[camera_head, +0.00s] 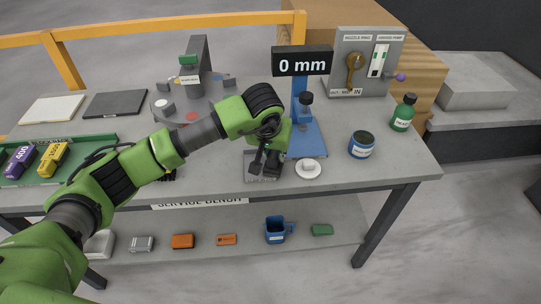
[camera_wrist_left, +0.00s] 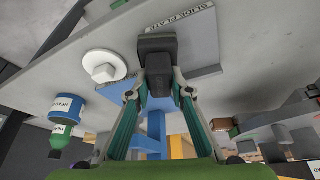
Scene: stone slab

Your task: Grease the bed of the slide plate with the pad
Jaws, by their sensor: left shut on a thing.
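The slide plate (camera_head: 252,178) is a grey plate lying near the bench's front edge. It also shows in the left wrist view (camera_wrist_left: 205,50), beside its printed label. My left gripper (camera_head: 264,168) is over the plate, pointing down. In the left wrist view its fingers (camera_wrist_left: 160,78) are shut on a dark block, seemingly the pad (camera_wrist_left: 156,46). The pad is over or on the plate; I cannot tell whether it touches. The gripper hides part of the plate in the head view. My right gripper is not in view.
A white dish with a pale block (camera_head: 308,169) stands right of the plate. Behind is a blue stand (camera_head: 307,142) under a "0 mm" display (camera_head: 302,61). A dark-blue jar (camera_head: 361,145) and green bottle (camera_head: 403,113) stand at right. A green tray (camera_head: 50,168) lies at left.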

